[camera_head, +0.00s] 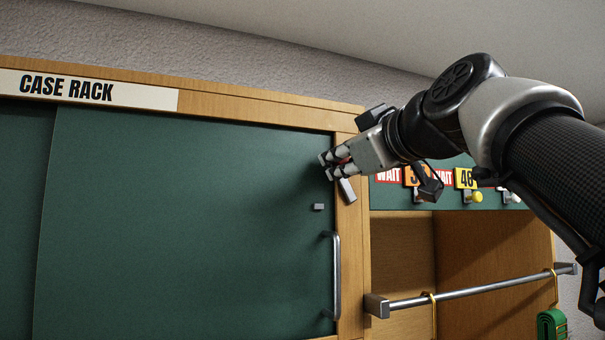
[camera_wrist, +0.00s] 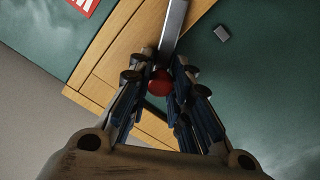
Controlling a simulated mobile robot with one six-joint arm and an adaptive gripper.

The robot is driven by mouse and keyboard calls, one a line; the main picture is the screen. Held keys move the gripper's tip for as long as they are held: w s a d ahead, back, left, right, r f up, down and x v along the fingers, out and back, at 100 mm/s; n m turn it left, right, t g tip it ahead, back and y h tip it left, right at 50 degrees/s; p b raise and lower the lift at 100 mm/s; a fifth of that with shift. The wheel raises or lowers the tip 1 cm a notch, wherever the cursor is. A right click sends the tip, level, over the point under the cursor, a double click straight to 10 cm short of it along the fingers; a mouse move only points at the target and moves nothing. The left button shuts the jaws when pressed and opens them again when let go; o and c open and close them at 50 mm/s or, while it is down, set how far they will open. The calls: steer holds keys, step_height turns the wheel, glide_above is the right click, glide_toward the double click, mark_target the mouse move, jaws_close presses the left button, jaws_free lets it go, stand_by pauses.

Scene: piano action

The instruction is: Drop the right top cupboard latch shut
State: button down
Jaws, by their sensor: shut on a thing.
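The latch is a grey metal bar (camera_head: 347,191) on the wooden frame at the right edge of the green cupboard door (camera_head: 190,210). It stands steeply, leaning a little left toward its top, and its upper part is hidden by my gripper (camera_head: 328,166). In the wrist view the bar (camera_wrist: 174,28) runs up from a red knob (camera_wrist: 160,82) between my fingers. My gripper (camera_wrist: 161,84) is shut on the red knob. A small grey catch block (camera_head: 318,207) sits on the door, below and left of the bar and apart from it; it also shows in the wrist view (camera_wrist: 222,33).
A vertical metal door handle (camera_head: 336,275) stands out below the catch block. To the right are an open bay with a metal rail (camera_head: 460,291) and a row of tags and knobs (camera_head: 465,180) above it. The green door left of my gripper is clear.

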steer(key=n, duration=0.1)
steer(key=a+f+n+b, duration=0.1)
steer(key=n+b, duration=0.1)
steer(key=shift+s+a+f, duration=0.2)
steer(key=shift+s+a, duration=0.05)
steer(key=n+b, duration=0.1)
steer(key=a+f+n+b, duration=0.1)
steer(key=shift+s+f+n, duration=0.1)
steer(key=shift+s+n, duration=0.05)
steer(key=shift+n, duration=0.25)
steer(key=f+n+b, duration=0.1)
steer(key=n+b, duration=0.1)
steer(key=n, duration=0.1)
steer(key=shift+s+a+f, duration=0.1)
steer(key=shift+a+f, duration=0.25)
steer(key=shift+f, duration=0.05)
steer(key=shift+a+f+n+b, duration=0.1)
steer(key=shift+f+n+b, duration=0.3)
steer(key=shift+n+b, duration=0.35)
steer(key=shift+f+n+b, duration=0.4)
steer(key=shift+n+b, duration=0.1)
steer(key=shift+n, duration=0.45)
steer(key=c, duration=1.4)
jaws_free()
steer(key=shift+s, duration=0.1)
